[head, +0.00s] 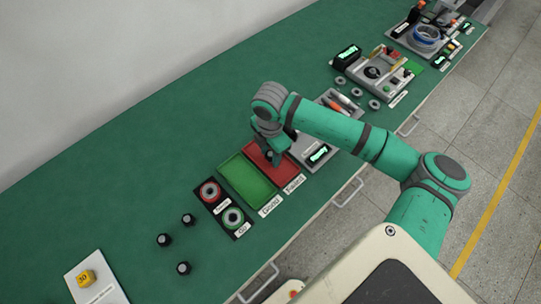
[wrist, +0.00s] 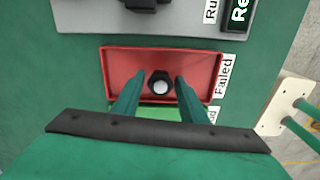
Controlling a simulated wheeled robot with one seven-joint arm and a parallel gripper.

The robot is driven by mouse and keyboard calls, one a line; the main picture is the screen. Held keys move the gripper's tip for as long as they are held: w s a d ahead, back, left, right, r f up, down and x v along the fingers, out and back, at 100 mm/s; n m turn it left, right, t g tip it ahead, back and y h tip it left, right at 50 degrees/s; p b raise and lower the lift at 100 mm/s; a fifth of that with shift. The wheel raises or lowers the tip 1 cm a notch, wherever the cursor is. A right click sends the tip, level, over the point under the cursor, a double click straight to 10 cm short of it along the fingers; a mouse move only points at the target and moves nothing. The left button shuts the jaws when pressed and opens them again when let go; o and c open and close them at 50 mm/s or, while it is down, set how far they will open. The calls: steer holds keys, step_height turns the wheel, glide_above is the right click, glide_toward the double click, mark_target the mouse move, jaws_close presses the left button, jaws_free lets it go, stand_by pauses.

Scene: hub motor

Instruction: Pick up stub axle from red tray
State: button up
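The red tray (wrist: 112,70), labelled "Failed", lies flat in the wrist view; it also shows in the head view (head: 288,160), partly hidden by my arm. A stub axle (wrist: 160,82), black with a light round end, stands inside the tray near its middle. My gripper (wrist: 156,88) is open and points down at the tray, one finger to each side of the axle in the picture. I cannot tell how far the fingertips are above the tray or whether they touch the axle. In the head view my gripper (head: 268,156) is over the red tray.
An empty green tray (head: 246,181) adjoins the red one. Two round-part stations (head: 210,191) lie left of it. Several dark stub-axle-like parts (head: 188,219) stand farther left on the green table. A grey fixture (wrist: 95,15) borders the tray's far side. Open table lies behind.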

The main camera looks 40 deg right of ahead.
jaws_close()
steer(key=c, duration=0.9)
jaws_free()
steer(key=shift+r, duration=0.15)
